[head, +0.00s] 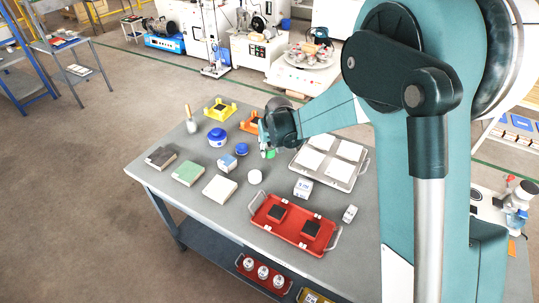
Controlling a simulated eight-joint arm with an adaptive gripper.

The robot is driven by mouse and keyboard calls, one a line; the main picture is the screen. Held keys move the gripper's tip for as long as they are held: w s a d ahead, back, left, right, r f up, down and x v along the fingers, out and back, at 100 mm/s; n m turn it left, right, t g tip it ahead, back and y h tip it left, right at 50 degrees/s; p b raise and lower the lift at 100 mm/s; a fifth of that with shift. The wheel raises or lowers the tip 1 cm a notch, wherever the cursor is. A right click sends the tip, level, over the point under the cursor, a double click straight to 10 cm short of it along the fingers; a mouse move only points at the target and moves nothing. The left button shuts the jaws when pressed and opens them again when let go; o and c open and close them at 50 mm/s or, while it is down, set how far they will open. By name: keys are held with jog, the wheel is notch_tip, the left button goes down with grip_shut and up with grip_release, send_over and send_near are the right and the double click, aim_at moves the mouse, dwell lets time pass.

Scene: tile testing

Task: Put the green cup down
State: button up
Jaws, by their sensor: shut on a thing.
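In the head view my gripper (267,150) is over the back middle of the grey table (208,213), partly hidden by my wrist. A small green thing, which looks like the green cup (270,154), shows at its fingertips. My gripper is shut on it. Whether the cup touches the table or hangs just above it, I cannot tell.
A metal tray with white tiles (330,160) lies right of my gripper. A red tray (296,222) and a white round pot (255,177) are nearer the front.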

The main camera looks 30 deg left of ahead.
aim_at(269, 154)
jog(key=shift+f, duration=1.85)
jog(key=shift+f, duration=0.15)
jog(key=o, duration=1)
jog(key=shift+r, duration=0.2)
jog(key=v, duration=1.2)
